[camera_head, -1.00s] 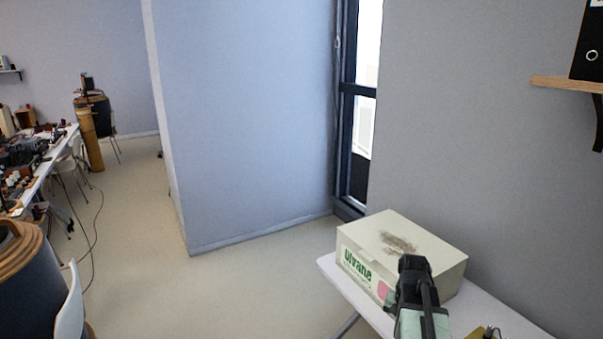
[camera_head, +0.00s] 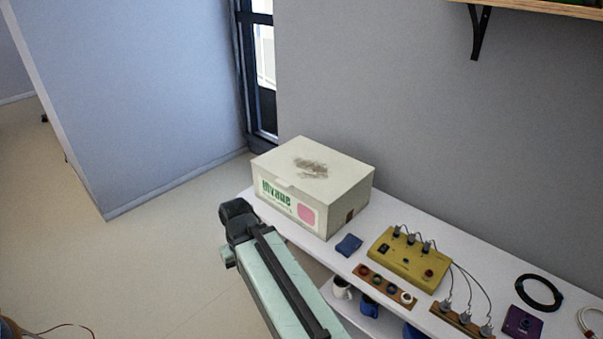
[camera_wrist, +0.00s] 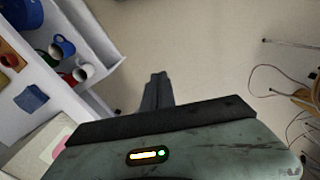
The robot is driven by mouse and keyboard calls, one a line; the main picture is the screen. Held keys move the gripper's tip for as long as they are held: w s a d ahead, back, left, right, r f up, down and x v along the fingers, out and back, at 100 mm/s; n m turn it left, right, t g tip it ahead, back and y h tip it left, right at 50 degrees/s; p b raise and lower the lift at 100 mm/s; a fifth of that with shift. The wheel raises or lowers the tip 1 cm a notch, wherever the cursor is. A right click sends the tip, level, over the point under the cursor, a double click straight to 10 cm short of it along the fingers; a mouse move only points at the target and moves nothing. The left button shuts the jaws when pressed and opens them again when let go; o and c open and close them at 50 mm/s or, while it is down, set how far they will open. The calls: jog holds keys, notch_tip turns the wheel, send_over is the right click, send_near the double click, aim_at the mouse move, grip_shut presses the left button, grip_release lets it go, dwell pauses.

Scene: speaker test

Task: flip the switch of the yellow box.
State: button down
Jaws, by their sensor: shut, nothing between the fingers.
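The yellow box (camera_head: 408,262) lies on the white table in the head view. A small dark switch (camera_head: 384,248) sits near its left end and a red round part (camera_head: 429,273) near its right end. Several dark plugs stand along its back edge, with cables running right. My gripper (camera_wrist: 157,80) shows in the wrist view with its narrow dark fingers shut and empty, over bare floor. In the head view my arm is left of the table, apart from the yellow box; the fingers cannot be made out there.
A large cream carton (camera_head: 313,186) stands on the table's left end, with a blue cloth (camera_head: 348,245) beside it. A wooden strip with rings (camera_head: 384,287) lies before the yellow box. Mugs (camera_head: 342,288) stand on the shelf below. A wall shelf (camera_head: 540,6) hangs above right.

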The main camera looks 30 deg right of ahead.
jog(key=w+d+r+n+y+p, duration=0.1)
jog(key=w+d+n, duration=0.45)
jog(key=n, duration=0.25)
jog(key=w+d+r+t+y+p, duration=0.1)
jog(key=d, duration=0.7)
jog(key=w+d+r+t+p, duration=0.1)
jog(key=d+r, duration=0.1)
jog(key=d, duration=0.5)
jog(key=s+d+r+m+p, duration=0.1)
jog(key=s+d, duration=0.5)
jog(key=d, duration=0.4)
jog(key=s+d+r+m+p, duration=0.1)
jog(key=s+d, duration=0.4)
jog(key=d, duration=0.5)
jog(key=s+d+r+m+t+h+p, duration=0.1)
jog(key=s+d+m, duration=0.1)
jog(key=s+d, duration=0.4)
jog(key=d, duration=0.4)
jog(key=shift+s+d+m, duration=0.35)
jog(key=shift+d+m, duration=0.05)
